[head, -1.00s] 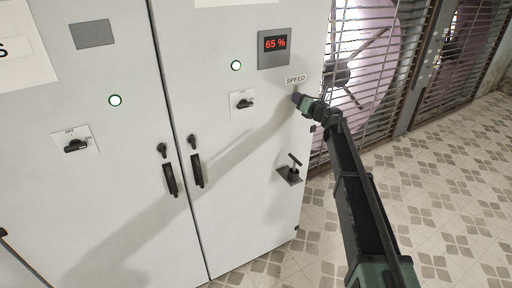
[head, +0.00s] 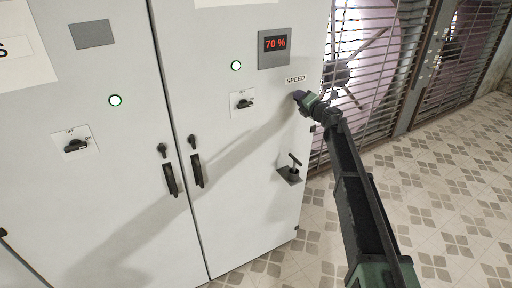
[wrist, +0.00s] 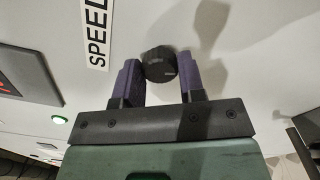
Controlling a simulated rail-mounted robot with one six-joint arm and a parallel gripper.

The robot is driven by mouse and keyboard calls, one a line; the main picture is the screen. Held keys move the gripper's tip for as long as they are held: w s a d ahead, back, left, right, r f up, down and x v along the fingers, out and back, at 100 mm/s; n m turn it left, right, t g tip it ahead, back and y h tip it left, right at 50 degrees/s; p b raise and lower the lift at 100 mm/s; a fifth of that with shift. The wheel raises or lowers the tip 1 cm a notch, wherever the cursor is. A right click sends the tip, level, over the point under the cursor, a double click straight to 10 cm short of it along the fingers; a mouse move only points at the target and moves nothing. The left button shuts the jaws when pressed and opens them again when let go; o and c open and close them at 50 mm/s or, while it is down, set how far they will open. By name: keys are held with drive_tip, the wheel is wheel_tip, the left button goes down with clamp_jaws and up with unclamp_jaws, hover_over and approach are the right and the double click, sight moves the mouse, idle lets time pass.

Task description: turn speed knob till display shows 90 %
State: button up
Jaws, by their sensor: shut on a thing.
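The black speed knob (wrist: 159,64) sits on the light grey cabinet door, beside the SPEED label (wrist: 97,34), in the wrist view. My gripper (wrist: 160,78) has its two purple-padded fingers shut on the knob, one on each side. In the head view my gripper (head: 301,97) is at the door just below the SPEED label (head: 296,79) and hides the knob.
A rotary switch (head: 243,103) is left of the knob, below a lit green lamp (head: 236,66). A black T-handle on a bracket (head: 290,170) juts from the door below. Door handles (head: 197,170) are further left. A fan grille (head: 365,70) stands to the right.

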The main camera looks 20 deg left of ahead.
drive_tip(key=m, duration=0.3)
drive_tip(key=shift+m, duration=0.3)
drive_tip(key=o, duration=0.6)
drive_tip(key=v, duration=0.6)
